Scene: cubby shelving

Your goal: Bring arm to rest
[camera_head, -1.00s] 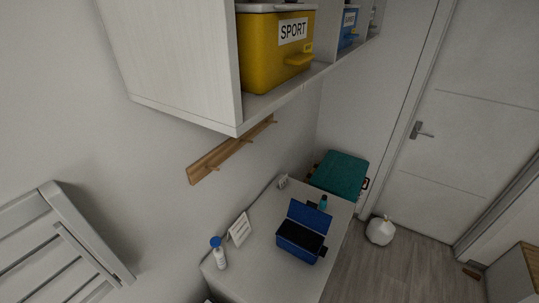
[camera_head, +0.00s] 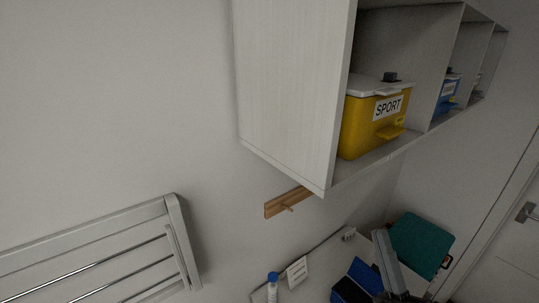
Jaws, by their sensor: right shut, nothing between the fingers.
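My right gripper (camera_head: 384,250) comes up from the bottom edge, right of centre, in the head view. Its grey fingers are shut with nothing between them. It appears in front of the desk and overlaps the right side of a blue open box (camera_head: 352,283), part of which it hides. The rest of my right arm is mostly below the frame. My left gripper does not show.
A wall cubby shelf (camera_head: 290,95) holds a yellow SPORT box (camera_head: 361,128) and a blue box (camera_head: 447,97). Below are a wooden rail (camera_head: 284,203), a desk (camera_head: 318,284) with a bottle (camera_head: 272,289) and a card (camera_head: 297,272), a teal box (camera_head: 420,243) and a grey slatted rack (camera_head: 180,240).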

